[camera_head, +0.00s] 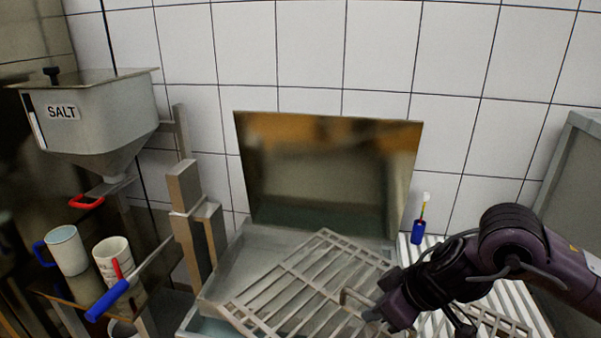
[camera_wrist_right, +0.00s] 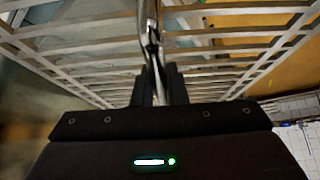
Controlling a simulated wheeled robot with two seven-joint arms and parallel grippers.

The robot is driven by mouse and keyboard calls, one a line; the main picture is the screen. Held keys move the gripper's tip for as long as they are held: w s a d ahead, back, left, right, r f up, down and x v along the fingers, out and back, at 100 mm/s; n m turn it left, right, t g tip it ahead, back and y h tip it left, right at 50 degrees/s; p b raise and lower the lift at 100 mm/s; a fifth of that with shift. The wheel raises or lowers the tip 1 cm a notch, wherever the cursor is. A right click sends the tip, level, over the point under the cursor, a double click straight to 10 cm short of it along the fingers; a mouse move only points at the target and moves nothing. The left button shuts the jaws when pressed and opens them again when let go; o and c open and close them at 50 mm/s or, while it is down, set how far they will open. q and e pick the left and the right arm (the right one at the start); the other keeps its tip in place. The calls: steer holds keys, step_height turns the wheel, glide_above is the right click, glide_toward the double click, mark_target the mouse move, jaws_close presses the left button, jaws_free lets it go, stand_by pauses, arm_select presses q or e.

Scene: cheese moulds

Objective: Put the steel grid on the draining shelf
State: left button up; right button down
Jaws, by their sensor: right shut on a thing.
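The steel grid (camera_head: 290,284) is a pale rectangular lattice with a small bent handle (camera_head: 348,293). It lies slanted over the sink-like steel basin (camera_head: 222,268); I cannot tell whether it touches the rim. My right gripper (camera_head: 373,313) is shut on the grid at its handle. In the right wrist view the fingers (camera_wrist_right: 158,80) close around a metal bar, with the grid's bars (camera_wrist_right: 90,57) spread beyond. A white slatted surface (camera_head: 525,297), seemingly the draining shelf, lies at the right, partly hidden by my right arm. My left gripper is out of view.
A blue-handled brush (camera_head: 417,232) stands by the wall behind the slats. A steel panel (camera_head: 330,170) rises behind the basin. At left are a salt hopper (camera_head: 90,115), two mugs (camera_head: 67,250) and steel posts (camera_head: 185,190). A grey cabinet-like block (camera_head: 578,180) bounds the right.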

steer(key=w+d+r+m+t+h, duration=0.2)
steer(key=w+d+r+m+h, duration=0.3)
steer(key=r+m, duration=0.45)
steer(key=n+g+y, duration=0.1)
steer(key=n+y, duration=0.3)
steer(key=n, duration=0.4)
glide_toward(314, 333)
steer(key=shift+w+d+r, duration=0.2)
steer(key=shift+w+r, duration=0.05)
steer(key=shift+w, duration=0.4)
steer(key=shift+w+a+f+n+g+y, duration=0.1)
steer(key=shift+a+f+n+g+y, duration=0.15)
steer(key=shift+a+g+y, duration=0.05)
steer(key=w+a+f+n+g, duration=0.1)
steer(key=f+n, duration=0.1)
steer(key=w+a+f+n+y, duration=0.1)
steer(key=w+a+f, duration=0.1)
steer(key=shift+w+a+f+n+g, duration=0.15)
steer(key=shift+w+a+n+g, duration=0.1)
steer(key=shift+n+g, duration=0.15)
steer(key=shift+w+f+n, duration=0.15)
steer(key=shift+f+n, duration=0.05)
steer(key=shift+n, duration=0.1)
steer(key=shift+s+d+n+g+y, duration=0.25)
steer(key=shift+d+n+g, duration=0.45)
steer(key=shift+n, duration=0.4)
steer(key=shift+s+d+n+g+y, duration=0.25)
steer(key=shift+d+n+g, duration=0.45)
steer(key=shift+n, duration=0.4)
